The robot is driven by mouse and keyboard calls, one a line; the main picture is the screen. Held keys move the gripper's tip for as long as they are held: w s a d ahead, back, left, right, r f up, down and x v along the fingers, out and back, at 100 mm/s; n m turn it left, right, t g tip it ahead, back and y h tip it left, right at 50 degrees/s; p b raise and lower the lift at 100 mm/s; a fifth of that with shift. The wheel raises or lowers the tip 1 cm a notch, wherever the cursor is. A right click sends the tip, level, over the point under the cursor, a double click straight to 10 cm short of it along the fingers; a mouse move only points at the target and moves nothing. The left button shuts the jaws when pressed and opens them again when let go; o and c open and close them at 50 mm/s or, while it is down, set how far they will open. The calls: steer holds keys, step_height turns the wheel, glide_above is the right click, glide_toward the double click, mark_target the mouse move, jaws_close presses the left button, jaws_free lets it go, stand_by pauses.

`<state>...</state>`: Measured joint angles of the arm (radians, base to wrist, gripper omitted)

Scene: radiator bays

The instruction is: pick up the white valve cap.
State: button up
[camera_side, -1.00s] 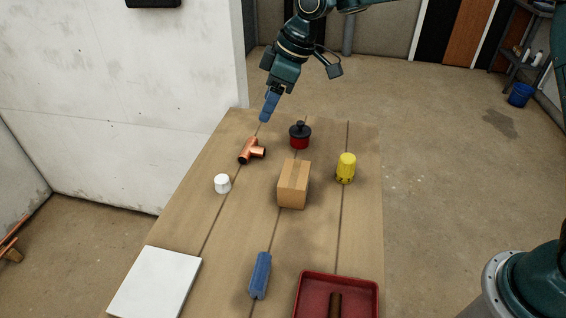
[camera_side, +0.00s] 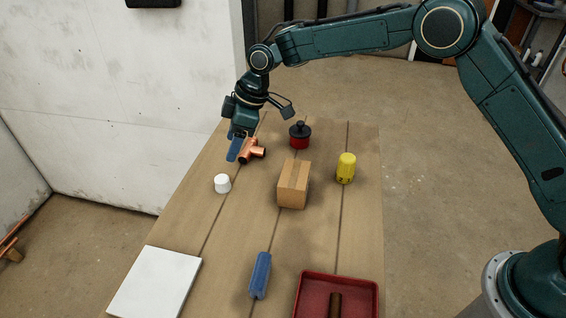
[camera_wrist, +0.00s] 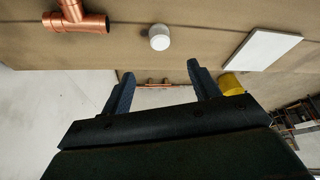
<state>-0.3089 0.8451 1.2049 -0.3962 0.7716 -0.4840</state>
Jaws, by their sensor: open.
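The white valve cap (camera_side: 222,183) stands on the wooden table near its left edge in the side view. It also shows in the wrist view (camera_wrist: 159,37), at the top middle, beyond the fingertips. My gripper (camera_side: 236,150) is above the table's left edge, up and slightly right of the cap in the side view, next to the copper tee. In the wrist view its two blue fingers (camera_wrist: 160,82) are spread apart with nothing between them. The gripper does not touch the cap.
A copper tee (camera_side: 251,151) lies close by my gripper. A cardboard box (camera_side: 293,184), red-and-black knob (camera_side: 300,135), yellow cap (camera_side: 346,168), blue block (camera_side: 260,275), white panel (camera_side: 155,284) and red tray (camera_side: 374,295) are on the table (camera_side: 225,232). A white wall (camera_side: 110,120) stands left.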

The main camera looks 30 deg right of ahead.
mark_target(220, 178)
steer(key=x, duration=0.7)
steer(key=shift+f, duration=0.15)
steer(key=shift+x, duration=2.6)
steer(key=shift+s, duration=0.1)
steer(key=c, duration=1)
